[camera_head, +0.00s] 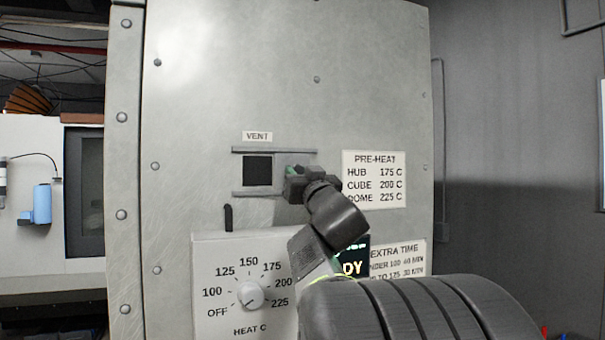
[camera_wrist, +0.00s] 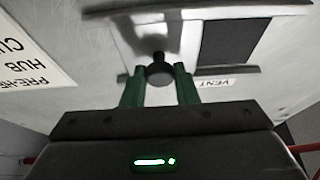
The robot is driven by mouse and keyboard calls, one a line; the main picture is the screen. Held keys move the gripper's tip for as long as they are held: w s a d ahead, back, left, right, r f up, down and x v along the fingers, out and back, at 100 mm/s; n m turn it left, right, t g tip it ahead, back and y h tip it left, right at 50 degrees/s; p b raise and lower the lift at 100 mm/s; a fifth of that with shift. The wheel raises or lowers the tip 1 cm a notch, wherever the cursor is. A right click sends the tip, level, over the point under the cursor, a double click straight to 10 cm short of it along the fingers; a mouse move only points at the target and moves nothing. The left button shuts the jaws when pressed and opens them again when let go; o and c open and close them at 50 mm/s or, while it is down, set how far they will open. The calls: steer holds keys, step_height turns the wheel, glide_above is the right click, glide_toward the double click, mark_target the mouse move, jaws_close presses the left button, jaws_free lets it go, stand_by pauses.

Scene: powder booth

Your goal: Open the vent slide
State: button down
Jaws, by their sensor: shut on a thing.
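The vent is on the grey booth panel, between two horizontal rails under the VENT label (camera_head: 257,136). Its dark square opening (camera_head: 257,171) shows uncovered at the left. My gripper (camera_head: 297,172) is at the right part of the rails and hides most of the slide in the head view. In the wrist view, the shiny slide plate (camera_wrist: 185,35) lies beside the dark opening (camera_wrist: 234,42). The green fingers of my gripper (camera_wrist: 159,78) are shut on the slide's dark round knob (camera_wrist: 158,69), one on each side.
A heat dial (camera_head: 251,295) is below the vent, with a dark upright lever (camera_head: 228,217) above its plate. A pre-heat sign (camera_head: 375,179) is right of the vent. My arm covers part of a display (camera_head: 352,262) and the extra-time sign (camera_head: 398,258).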

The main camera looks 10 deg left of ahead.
steer(key=c, duration=1.1)
jaws_free()
steer(key=shift+c, duration=0.2)
steer(key=b+v, duration=0.2)
steer(key=v, duration=1.2)
steer(key=shift+w+a, duration=0.1)
steer(key=shift+a, duration=0.1)
